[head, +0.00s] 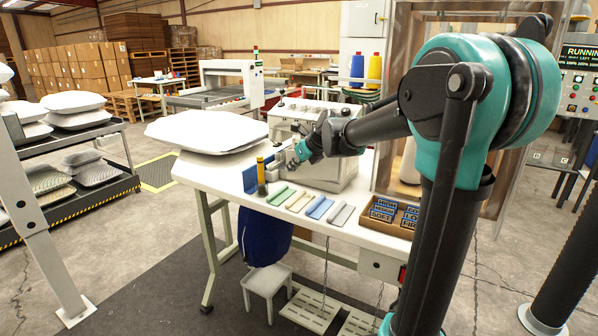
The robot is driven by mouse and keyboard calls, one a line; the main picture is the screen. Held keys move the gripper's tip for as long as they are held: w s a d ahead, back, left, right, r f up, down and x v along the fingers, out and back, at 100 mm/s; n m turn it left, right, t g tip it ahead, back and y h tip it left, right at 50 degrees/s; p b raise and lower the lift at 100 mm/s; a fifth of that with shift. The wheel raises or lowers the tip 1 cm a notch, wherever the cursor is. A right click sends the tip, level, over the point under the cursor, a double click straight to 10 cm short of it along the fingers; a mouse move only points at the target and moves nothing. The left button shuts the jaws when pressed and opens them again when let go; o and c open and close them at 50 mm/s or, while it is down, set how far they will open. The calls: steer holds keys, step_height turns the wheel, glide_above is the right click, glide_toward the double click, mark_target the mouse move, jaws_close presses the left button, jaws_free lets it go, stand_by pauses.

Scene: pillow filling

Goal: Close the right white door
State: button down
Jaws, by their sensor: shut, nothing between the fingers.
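My gripper (285,160) is at the left end of my teal and dark grey arm, over the white worktable, beside a white machine (345,168). It appears shut and empty, though its fingertips are small and partly hidden. A white cabinet (361,20) stands farther back. I cannot tell which part is the right white door, or whether it is open.
The white worktable (335,227) holds a white pillow (207,131), a row of coloured strips (299,202), a yellow-topped cylinder (261,172) and a box of labelled tags (395,216). A stool (267,282) stands below. Pillow racks (75,165) are at left, a control panel (580,80) at right.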

mark_target(294, 155)
steer(key=shift+w, duration=3.8)
